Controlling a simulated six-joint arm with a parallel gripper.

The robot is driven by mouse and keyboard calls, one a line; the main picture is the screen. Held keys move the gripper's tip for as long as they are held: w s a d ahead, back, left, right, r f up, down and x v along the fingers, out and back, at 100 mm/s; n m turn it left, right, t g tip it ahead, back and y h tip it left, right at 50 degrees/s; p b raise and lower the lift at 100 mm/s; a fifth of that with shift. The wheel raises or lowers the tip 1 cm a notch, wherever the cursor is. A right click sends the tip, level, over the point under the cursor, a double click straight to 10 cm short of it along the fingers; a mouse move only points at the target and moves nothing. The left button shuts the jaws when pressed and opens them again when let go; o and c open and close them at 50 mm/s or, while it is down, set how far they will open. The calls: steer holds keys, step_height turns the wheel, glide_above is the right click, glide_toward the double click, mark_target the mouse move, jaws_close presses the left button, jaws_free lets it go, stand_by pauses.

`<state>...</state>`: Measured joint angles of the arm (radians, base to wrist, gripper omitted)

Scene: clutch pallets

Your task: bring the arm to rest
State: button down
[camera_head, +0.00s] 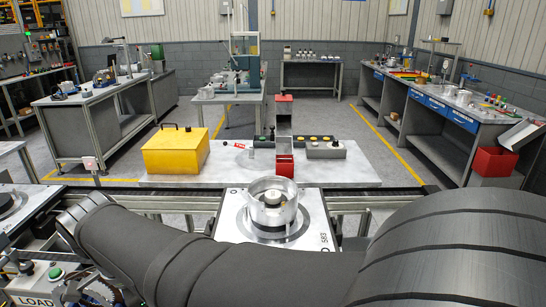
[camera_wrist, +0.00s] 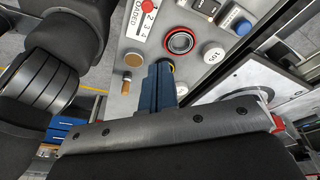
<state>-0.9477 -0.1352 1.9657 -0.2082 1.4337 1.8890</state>
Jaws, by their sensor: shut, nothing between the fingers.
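My gripper (camera_wrist: 158,72) shows in the wrist view as two blue fingers closed together, with nothing between them. Its tips are over or close to a grey control panel (camera_wrist: 133,60); I cannot tell if they touch it. In the head view my dark arm crosses the bottom of the picture and bends down at the left; the fingers cannot be made out there.
The panel carries a red-ringed button (camera_wrist: 180,41), a white button (camera_wrist: 213,52) and a blue button (camera_wrist: 243,27). A pallet (camera_head: 232,222) bears a metal ring-shaped housing (camera_head: 273,212).

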steer(key=w+a+r+n+y, duration=0.2)
steer(key=a+r+n, duration=0.2)
steer(key=n, duration=0.5)
steer(key=shift+w+a+r+t, duration=0.2)
steer(key=shift+w+r+t, duration=0.15)
steer(key=shift+r, duration=1.05)
steer(key=c, duration=2.2)
jaws_free()
steer(key=c, duration=1.5)
jaws_free()
steer(key=shift+f+n, duration=0.2)
steer(key=shift+n, duration=0.2)
steer(key=shift+o, duration=1)
steer(key=shift+f+n, duration=0.35)
steer(key=shift+n, duration=0.15)
steer(key=s+d+f+n+g+h, duration=0.1)
steer(key=f+n, duration=0.2)
steer(key=f, duration=0.3)
steer(key=s+d+f+n+g, duration=0.1)
steer(key=s+f+n+g, duration=0.1)
steer(key=f, duration=0.5)
steer(key=s+d+f+n+g+h, duration=0.1)
steer(key=d+f+n+g, duration=0.1)
steer(key=f, duration=0.5)
steer(key=shift+s+n+h, duration=0.2)
steer(key=shift+n+h, duration=0.1)
steer(key=shift+n, duration=0.5)
